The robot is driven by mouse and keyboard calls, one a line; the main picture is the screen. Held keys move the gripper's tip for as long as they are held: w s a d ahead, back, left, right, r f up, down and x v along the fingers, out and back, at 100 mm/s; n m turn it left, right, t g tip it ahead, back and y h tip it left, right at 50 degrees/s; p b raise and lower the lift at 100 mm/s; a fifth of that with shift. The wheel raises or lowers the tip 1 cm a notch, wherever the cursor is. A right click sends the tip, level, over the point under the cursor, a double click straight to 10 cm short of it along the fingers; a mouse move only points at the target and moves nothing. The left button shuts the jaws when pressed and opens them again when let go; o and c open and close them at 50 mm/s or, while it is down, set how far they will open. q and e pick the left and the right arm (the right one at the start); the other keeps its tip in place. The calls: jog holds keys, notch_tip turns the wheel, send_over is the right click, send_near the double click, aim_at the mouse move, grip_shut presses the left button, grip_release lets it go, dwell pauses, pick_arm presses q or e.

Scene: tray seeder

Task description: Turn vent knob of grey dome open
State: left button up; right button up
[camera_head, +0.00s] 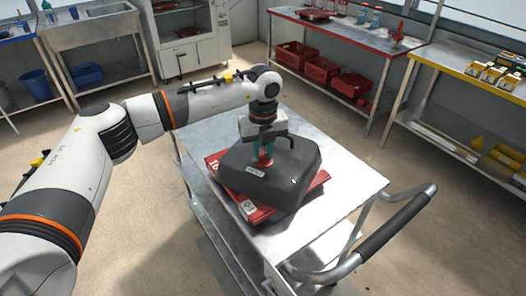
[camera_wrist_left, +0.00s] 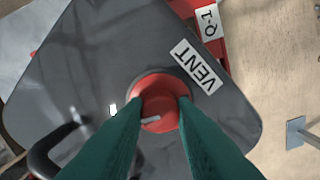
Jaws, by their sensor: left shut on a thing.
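The grey dome (camera_head: 290,176) sits on a red tray (camera_head: 258,213) on a metal cart. Its red vent knob (camera_wrist_left: 160,100) shows in the left wrist view, beside a white VENT label (camera_wrist_left: 196,67). My left gripper (camera_wrist_left: 162,108) points down over the dome with its two green fingers on either side of the knob, shut on it. In the head view the left gripper (camera_head: 262,156) partly hides the red knob. A short pale mark shows on the knob in the wrist view. My right gripper is not in view.
The cart top (camera_head: 345,190) has bare room right of the dome, and a cart handle (camera_head: 385,225) sticks out at the front right. A black handle (camera_wrist_left: 50,150) stands on the dome. A red bench (camera_head: 340,30) and a yellow bench (camera_head: 460,65) stand behind.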

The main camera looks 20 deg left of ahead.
aim_at(263, 154)
pick_arm(q)
jog(key=m+b, duration=0.2)
jog(key=m, duration=0.4)
jog(key=shift+f+b, duration=0.1)
jog(key=shift+b, duration=0.25)
jog(key=m+b, duration=0.1)
jog(key=m, duration=0.3)
jog(key=shift+m, duration=1)
jog(key=shift+b, duration=0.3)
jog(key=o, duration=1)
notch_tip(263, 154, up, 12)
jog(key=b, duration=0.1)
